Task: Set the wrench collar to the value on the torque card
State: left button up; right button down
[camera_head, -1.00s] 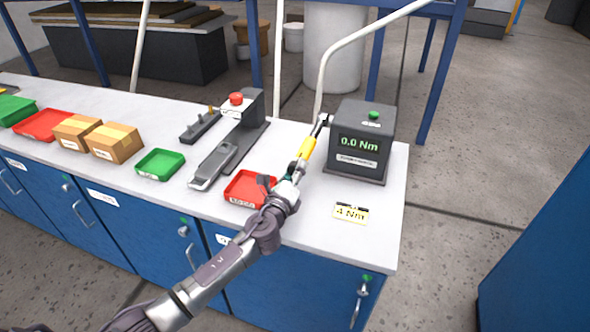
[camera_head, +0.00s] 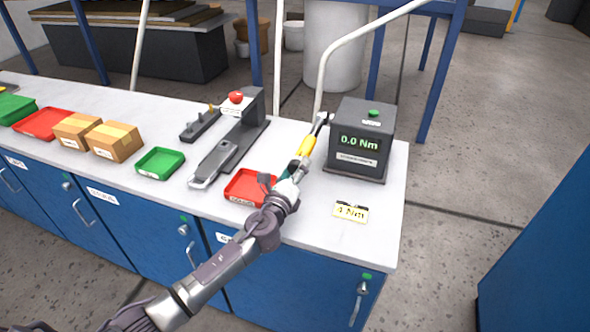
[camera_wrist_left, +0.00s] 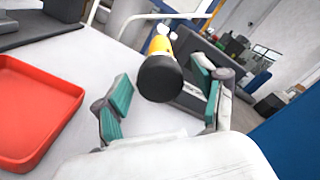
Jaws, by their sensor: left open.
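The torque wrench, with a yellow section (camera_head: 306,147) and a dark end, stands in front of the grey tester (camera_head: 362,140), which reads 0.0 Nm. In the left wrist view the wrench's black end (camera_wrist_left: 160,79) points toward the camera, between the teal finger pads. My left gripper (camera_head: 286,176) is open around that end, and pads and wrench look apart in the left wrist view (camera_wrist_left: 162,100). The collar's scale cannot be read. The yellow torque card (camera_head: 351,212) lies on the bench and appears to read 4 Nm. My right gripper is out of view.
A red tray (camera_head: 249,187) lies just left of the gripper; it also shows in the left wrist view (camera_wrist_left: 35,110). Left of it are a grey press-like fixture (camera_head: 235,150), a green tray (camera_head: 160,162) and cardboard boxes (camera_head: 114,142). The bench's front right corner is clear.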

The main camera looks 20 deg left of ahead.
pick_arm(q)
jog(key=s, duration=1.2)
jog(key=shift+a+f, duration=0.1)
jog(key=shift+f, duration=0.05)
